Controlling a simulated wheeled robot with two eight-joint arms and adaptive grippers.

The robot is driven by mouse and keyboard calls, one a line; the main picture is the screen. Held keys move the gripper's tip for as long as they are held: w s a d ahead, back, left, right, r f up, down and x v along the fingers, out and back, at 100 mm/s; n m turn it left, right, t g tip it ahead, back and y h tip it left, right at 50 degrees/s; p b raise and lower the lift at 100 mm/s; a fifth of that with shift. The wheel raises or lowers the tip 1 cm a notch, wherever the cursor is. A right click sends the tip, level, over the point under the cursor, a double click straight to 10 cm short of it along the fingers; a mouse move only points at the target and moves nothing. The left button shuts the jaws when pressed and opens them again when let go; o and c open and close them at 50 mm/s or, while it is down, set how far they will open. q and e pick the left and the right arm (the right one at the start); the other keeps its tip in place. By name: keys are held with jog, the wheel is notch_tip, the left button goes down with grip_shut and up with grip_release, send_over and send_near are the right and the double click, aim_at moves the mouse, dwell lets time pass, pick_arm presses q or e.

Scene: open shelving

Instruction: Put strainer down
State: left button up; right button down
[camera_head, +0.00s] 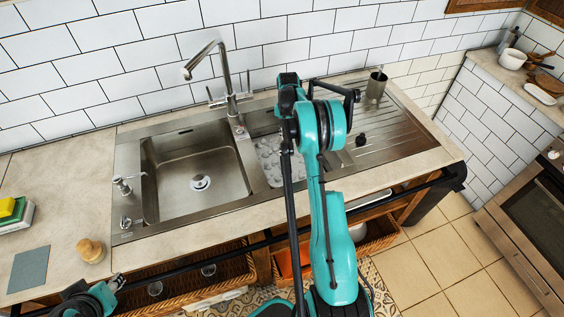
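A pale grey perforated insert (266,163), which looks like a strainer, sits in the small middle bowl of the steel sink (131,160). My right arm crosses in front of its right side and hides part of it. My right gripper (350,96) is above the sink's right part, near the back. Its fingers are seen edge-on, so I cannot tell whether they are open or hold anything. My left gripper (112,284) is low at the bottom left, in front of the counter and mostly cut off. Its state is unclear.
The tap (226,85) rises behind the large basin. A metal cup (376,86) and a small black object (361,140) stand on the ribbed drainboard (395,130). Sponges (12,212), a grey cloth (29,268) and a wooden brush (90,250) are on the left counter.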

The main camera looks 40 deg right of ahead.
jog(key=shift+w+f+b, duration=0.3)
jog(key=shift+f+b, duration=0.2)
jog(key=shift+f, duration=0.45)
notch_tip(320, 180, down, 10)
jog(key=b, duration=0.3)
jog(key=shift+r, duration=0.25)
jog(key=shift+f+b, duration=0.25)
jog(key=shift+b, duration=0.05)
jog(key=c, duration=1.5)
grip_release()
jog(key=shift+r, duration=0.15)
